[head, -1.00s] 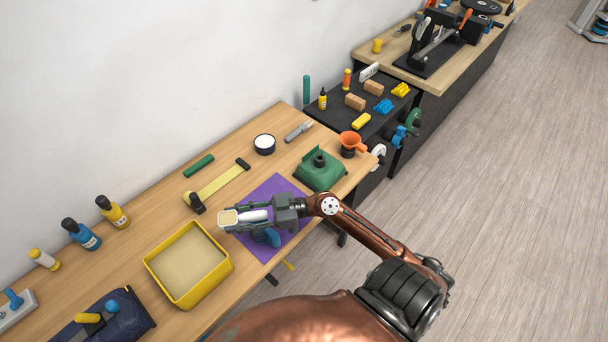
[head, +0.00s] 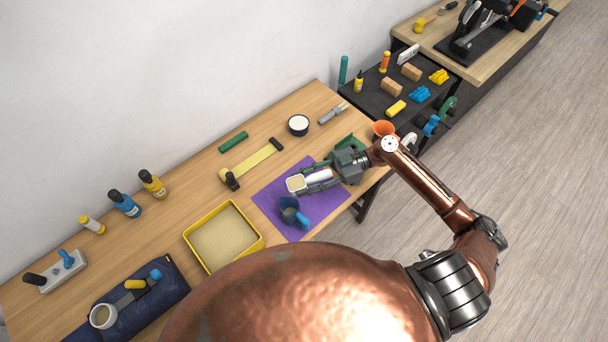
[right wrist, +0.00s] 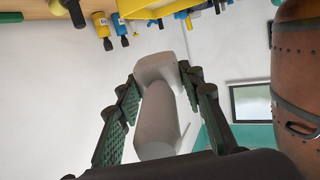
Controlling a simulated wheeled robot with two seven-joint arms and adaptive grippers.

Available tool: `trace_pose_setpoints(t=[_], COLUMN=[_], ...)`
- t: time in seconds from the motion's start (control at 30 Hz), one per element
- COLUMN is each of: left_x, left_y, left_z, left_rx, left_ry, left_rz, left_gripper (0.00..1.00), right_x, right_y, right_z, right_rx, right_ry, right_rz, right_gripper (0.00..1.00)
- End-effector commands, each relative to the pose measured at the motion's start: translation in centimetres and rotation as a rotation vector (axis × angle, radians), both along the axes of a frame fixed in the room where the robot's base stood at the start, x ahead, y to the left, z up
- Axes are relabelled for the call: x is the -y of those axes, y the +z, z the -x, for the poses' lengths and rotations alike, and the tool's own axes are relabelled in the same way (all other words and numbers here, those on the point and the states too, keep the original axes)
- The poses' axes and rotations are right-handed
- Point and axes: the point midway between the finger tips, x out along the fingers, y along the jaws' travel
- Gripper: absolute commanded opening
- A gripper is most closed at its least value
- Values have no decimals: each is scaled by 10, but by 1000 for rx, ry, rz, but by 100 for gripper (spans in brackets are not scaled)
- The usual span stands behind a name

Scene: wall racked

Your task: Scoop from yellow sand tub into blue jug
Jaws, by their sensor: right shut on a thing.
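My right gripper (head: 338,168) is shut on the handle of a pale scoop (head: 313,178), whose square bowl points left and holds sand-coloured material. The scoop is above the purple mat, up and slightly right of the blue jug (head: 291,212) in the picture, apart from it. The jug stands on the mat with its dark opening visible. The yellow sand tub (head: 251,223) is left of the mat, with sand in it. In the right wrist view the pale scoop (right wrist: 158,115) lies between the finger pads. My left gripper is not in view.
The purple mat (head: 272,198) has bare space around the jug. A green base (head: 350,143) and an orange funnel (head: 384,128) are near the table's right end, partly behind my arm. A white-topped round pot (head: 298,125) and a yellow strip tool (head: 250,163) lie farther back.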

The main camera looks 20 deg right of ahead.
Motion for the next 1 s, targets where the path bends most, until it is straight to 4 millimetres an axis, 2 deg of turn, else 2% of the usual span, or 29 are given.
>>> trace_pose_setpoints(t=[0.03, 0.17, 0.4, 0.83, 1.0], left_x=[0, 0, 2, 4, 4], left_y=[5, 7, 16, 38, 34], left_z=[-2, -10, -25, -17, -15], left_rx=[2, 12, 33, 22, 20], left_ry=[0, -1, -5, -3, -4], left_rz=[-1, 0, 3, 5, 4], left_gripper=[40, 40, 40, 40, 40], right_x=[1, 1, 0, -2, -2], right_y=[4, -1, -23, -71, -73], right_z=[1, 2, 2, 2, 1], right_rx=[-1, -5, -8, -22, -23], right_ry=[16, 32, 33, 32, 30], right_rz=[5, 26, 128, 367, 357], right_gripper=[11, 11, 11, 11, 11])
